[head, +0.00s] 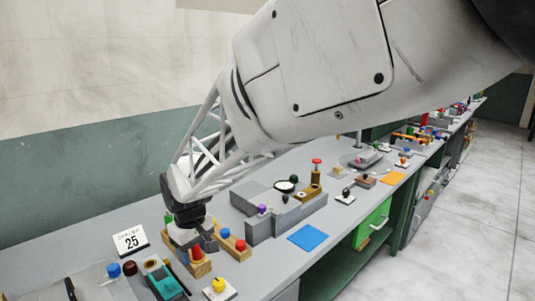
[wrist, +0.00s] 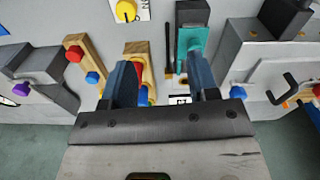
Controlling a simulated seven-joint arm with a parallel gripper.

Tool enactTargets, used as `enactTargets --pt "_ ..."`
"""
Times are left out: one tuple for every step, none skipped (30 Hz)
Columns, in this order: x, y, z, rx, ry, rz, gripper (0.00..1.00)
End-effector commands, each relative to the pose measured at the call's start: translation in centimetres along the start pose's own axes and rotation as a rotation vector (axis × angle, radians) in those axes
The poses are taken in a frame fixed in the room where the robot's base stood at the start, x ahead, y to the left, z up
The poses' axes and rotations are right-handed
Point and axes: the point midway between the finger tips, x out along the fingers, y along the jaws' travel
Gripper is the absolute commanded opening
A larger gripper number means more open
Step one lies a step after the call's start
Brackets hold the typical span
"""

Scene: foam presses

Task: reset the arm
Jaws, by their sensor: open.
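My gripper (head: 203,236) hangs low over the near left part of the grey bench (head: 262,270), at the end of my arm. In the wrist view my gripper (wrist: 162,76) has its two dark blue fingers spread apart, with nothing seen held between them. Beyond and beside the fingers are a wooden block with red and blue knobs (wrist: 87,58) and a second wooden block (wrist: 138,48), partly hidden by the left finger. A teal device (wrist: 191,40) shows beyond the right finger. I cannot tell whether the fingers touch any of these.
A grey press (head: 262,228) with several knobs stands right of my gripper, near a blue mat (head: 308,237). A yellow knob (head: 219,284) sits on a white plate in front. A calendar sign (head: 130,240) reads 25. A green drawer (head: 372,223) is under the bench.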

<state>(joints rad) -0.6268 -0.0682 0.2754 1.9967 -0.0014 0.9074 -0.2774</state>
Motion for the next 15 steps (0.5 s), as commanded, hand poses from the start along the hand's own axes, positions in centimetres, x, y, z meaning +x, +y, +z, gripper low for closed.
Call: enactTargets --pt "-0.9 1.1 1.5 0.032 0.009 0.004 0.54" --pt "-1.3 1.7 2.4 0.051 0.013 0.005 0.54" --pt "-1.8 2.4 3.6 0.076 0.018 0.008 0.54" --pt "-2.2 2.9 4.5 0.096 0.022 0.01 0.54" --pt "-2.6 3.5 5.4 0.116 0.025 0.011 0.54" --pt "-3.1 4.1 6.7 0.14 0.03 0.014 0.54" --pt "-3.4 4.5 7.6 0.16 0.034 0.016 0.54" --pt "-3.8 4.9 8.5 0.178 0.037 0.018 0.54" --pt "-4.2 5.5 9.8 0.205 0.043 0.02 0.54" --pt "-4.5 5.8 10.7 0.224 0.047 0.022 0.54" --pt "-4.8 6.2 11.7 0.243 0.05 0.024 0.54" --pt "-5.2 6.7 12.9 0.268 0.055 0.027 0.54" --pt "-5.5 7.0 13.9 0.288 0.059 0.029 0.54" --pt "-5.7 7.2 14.8 0.307 0.062 0.031 0.54" --pt "-6.1 7.6 16.1 0.332 0.068 0.034 0.54"
